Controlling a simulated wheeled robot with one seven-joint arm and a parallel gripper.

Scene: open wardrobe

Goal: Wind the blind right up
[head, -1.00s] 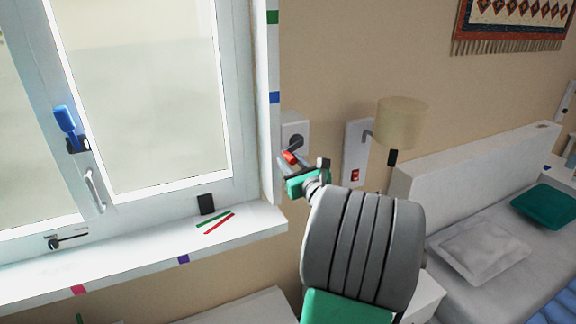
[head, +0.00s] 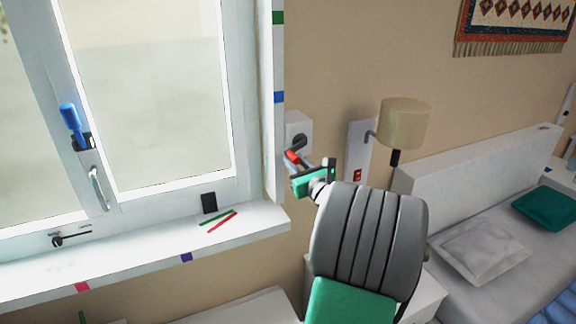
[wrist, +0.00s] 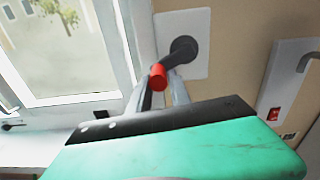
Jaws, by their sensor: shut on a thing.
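The winder is a dark crank (head: 299,141) on a white square wall plate (head: 294,122), just right of the window. Its red handle (head: 291,156) sits below and slightly left of the hub. My gripper (head: 295,160) is shut on the red handle. In the wrist view the crank hub (wrist: 184,47) is up and right of the red handle (wrist: 158,76), which lies at my fingers (wrist: 162,88). The blind itself does not show in these views; the window panes (head: 150,90) look uncovered.
The windowsill (head: 130,255) holds a dark block (head: 209,203) and red and green sticks (head: 220,222). A white panel with a red switch (head: 357,174) and a lamp (head: 404,125) are close to the right of my gripper. A bed (head: 470,210) stands further right.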

